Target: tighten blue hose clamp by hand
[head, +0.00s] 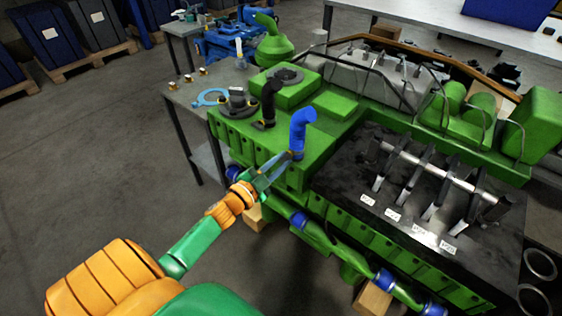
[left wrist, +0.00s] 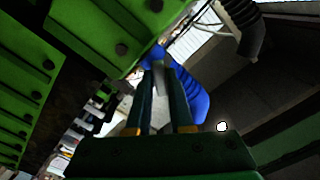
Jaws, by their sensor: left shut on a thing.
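The blue hose (head: 303,120) stands up from the near corner of the green engine and bends over at its top. It also shows behind my fingers in the left wrist view (left wrist: 195,97). The hose clamp (head: 296,154) is at the foot of the blue hose, small and partly hidden by my fingertips. My left gripper (head: 283,160) reaches in from the lower left, with its fingertips at the clamp, and is shut on it. In the left wrist view the fingers (left wrist: 164,85) have a narrow grey piece between them. My right gripper is out of view.
The green engine block (head: 330,130) fills the middle. A black hose (head: 269,102) stands left of the blue one. A dark mat (head: 400,200) with metal parts and labels lies right. A side table (head: 190,95) stands behind. Floor at left is clear.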

